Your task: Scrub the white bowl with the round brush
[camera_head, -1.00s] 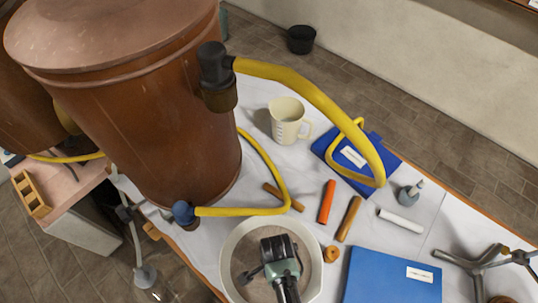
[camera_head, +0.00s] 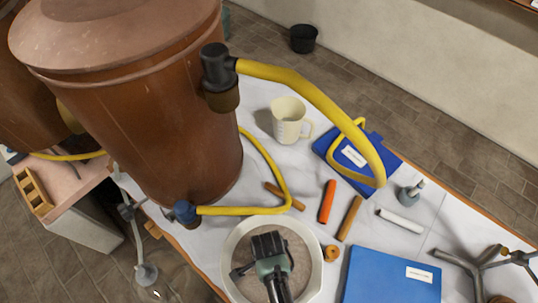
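The white bowl (camera_head: 316,262) is a wide, round vessel at the front of the table, below the brown barrel in the picture. My gripper (camera_head: 267,243) appears dark with a grey-green body, seen from above and behind, over the inside of the bowl. A small dark piece (camera_head: 240,272) sticks out to its left. I cannot make out the round brush; anything between the fingertips is hidden by my gripper. Whether the fingers are open or shut does not show, nor whether anything touches the bowl's inside.
A large brown barrel (camera_head: 140,120) with yellow hoses (camera_head: 310,92) stands left of and behind the bowl. A cream jug (camera_head: 288,120), orange stick (camera_head: 327,201), brown stick (camera_head: 350,218), small brown ring (camera_head: 331,253) and blue folder (camera_head: 385,280) lie on the table.

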